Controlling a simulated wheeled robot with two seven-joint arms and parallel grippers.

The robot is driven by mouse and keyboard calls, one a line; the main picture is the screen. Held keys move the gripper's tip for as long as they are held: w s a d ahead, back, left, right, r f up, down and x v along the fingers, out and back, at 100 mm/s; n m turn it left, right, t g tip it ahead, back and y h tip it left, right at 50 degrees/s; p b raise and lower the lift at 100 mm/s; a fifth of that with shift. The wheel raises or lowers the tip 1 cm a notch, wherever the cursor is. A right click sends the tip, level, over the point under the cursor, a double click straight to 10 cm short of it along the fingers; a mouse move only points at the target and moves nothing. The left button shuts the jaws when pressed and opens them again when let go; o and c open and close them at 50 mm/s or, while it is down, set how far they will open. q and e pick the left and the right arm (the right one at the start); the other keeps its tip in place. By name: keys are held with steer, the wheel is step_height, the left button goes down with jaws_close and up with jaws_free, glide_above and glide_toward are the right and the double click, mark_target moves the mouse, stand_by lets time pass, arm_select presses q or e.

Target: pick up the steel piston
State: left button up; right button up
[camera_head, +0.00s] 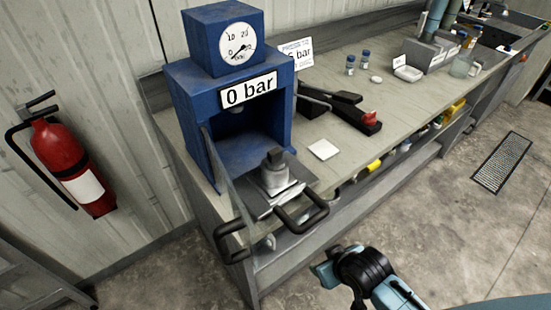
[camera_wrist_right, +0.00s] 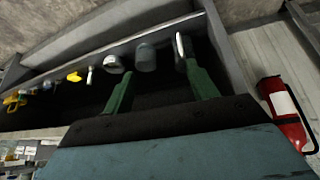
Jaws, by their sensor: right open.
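A grey metal piece with a narrower dark top (camera_head: 275,172) stands upright on the plate at the front of the blue press; it looks like the steel piston. My right gripper (camera_head: 327,272) is in front of the bench, below and to the right of that piece and apart from it. In the right wrist view its green fingers (camera_wrist_right: 157,72) are spread with nothing held between them. Beyond them a short grey cylinder (camera_wrist_right: 146,57) and a lighter metal one (camera_wrist_right: 114,64) show on the lower shelf. I cannot tell whether either is a piston.
The blue press (camera_head: 190,100) reads 0 bar; a clear panel and dark handles (camera_head: 300,212) stick out at its front. A black lever tool (camera_head: 345,105), a white square (camera_head: 323,149) and small vials are on the bench (camera_head: 335,170). A red extinguisher (camera_head: 75,165) hangs left.

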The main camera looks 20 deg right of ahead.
step_height(320, 180, up, 9)
steer(key=w+t, duration=0.1)
steer(key=w, duration=0.1)
steer(key=n+t+y+p, duration=0.1)
steer(key=n+t+y, duration=0.1)
steer(key=t+y, duration=0.3)
glide_toward(277, 157)
steer(key=t, duration=0.1)
steer(key=shift+h, duration=0.4)
steer(key=x, duration=0.7)
steer(key=shift+s+a+f, duration=0.1)
steer(key=shift+s+f, duration=0.05)
steer(key=shift+p+x, duration=0.3)
steer(key=shift+x, duration=2.75)
steer(key=shift+s+a+f, duration=0.15)
jaws_close()
steer(key=shift+f, duration=0.1)
